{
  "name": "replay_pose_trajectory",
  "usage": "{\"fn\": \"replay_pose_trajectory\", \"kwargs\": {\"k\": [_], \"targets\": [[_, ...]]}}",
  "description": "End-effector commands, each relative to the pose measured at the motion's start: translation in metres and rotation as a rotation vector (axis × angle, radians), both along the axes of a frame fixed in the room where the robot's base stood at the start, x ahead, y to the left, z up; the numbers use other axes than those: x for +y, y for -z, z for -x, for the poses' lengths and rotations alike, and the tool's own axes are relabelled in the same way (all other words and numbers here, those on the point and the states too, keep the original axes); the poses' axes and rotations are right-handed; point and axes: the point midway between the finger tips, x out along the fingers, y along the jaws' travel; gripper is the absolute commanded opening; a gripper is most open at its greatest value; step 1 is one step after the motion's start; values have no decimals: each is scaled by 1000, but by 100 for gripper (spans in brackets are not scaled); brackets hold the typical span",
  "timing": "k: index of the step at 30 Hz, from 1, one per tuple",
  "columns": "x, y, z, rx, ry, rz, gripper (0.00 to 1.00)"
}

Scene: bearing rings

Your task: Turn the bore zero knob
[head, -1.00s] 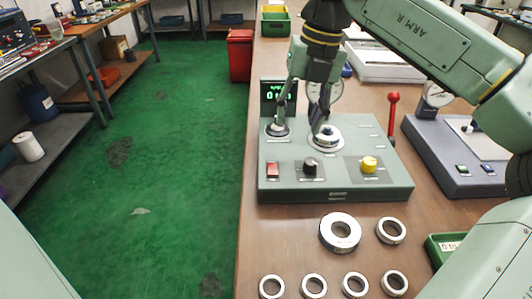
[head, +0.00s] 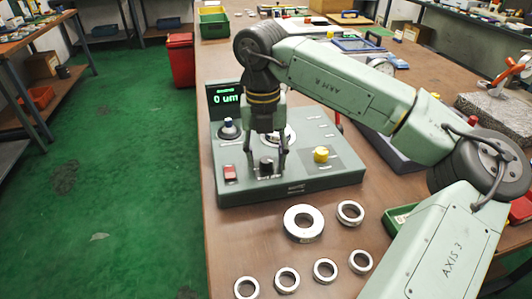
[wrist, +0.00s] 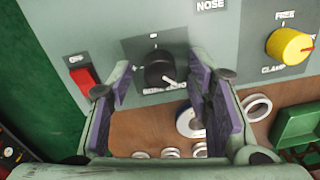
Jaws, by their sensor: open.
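The bore zero knob (head: 266,166) is a black knob with a white pointer line on the front of the grey-green gauge box (head: 330,180). In the wrist view the knob (wrist: 160,69) sits between the purple-padded fingers, and its pointer is toward the lower right. My gripper (head: 266,162) is open, with one finger on each side of the knob; in the wrist view (wrist: 163,88) gaps show beside the knob. The display (head: 226,98) reads "0 um" in green.
A red switch (head: 230,172) is left of the knob and a yellow clamp knob (head: 321,154) is to its right. Several steel rings (head: 304,223) lie on the bench in front. A green tray (head: 399,218) stands at the right.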

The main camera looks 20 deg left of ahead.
Motion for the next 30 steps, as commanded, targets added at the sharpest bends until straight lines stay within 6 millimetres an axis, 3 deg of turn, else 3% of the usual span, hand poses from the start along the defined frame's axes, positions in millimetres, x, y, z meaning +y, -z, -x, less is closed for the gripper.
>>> {"fn": "replay_pose_trajectory", "kwargs": {"k": [9,30], "targets": [[0,2,0,-1,0,0,44],[0,2,0,0,-1,-1,0]]}}
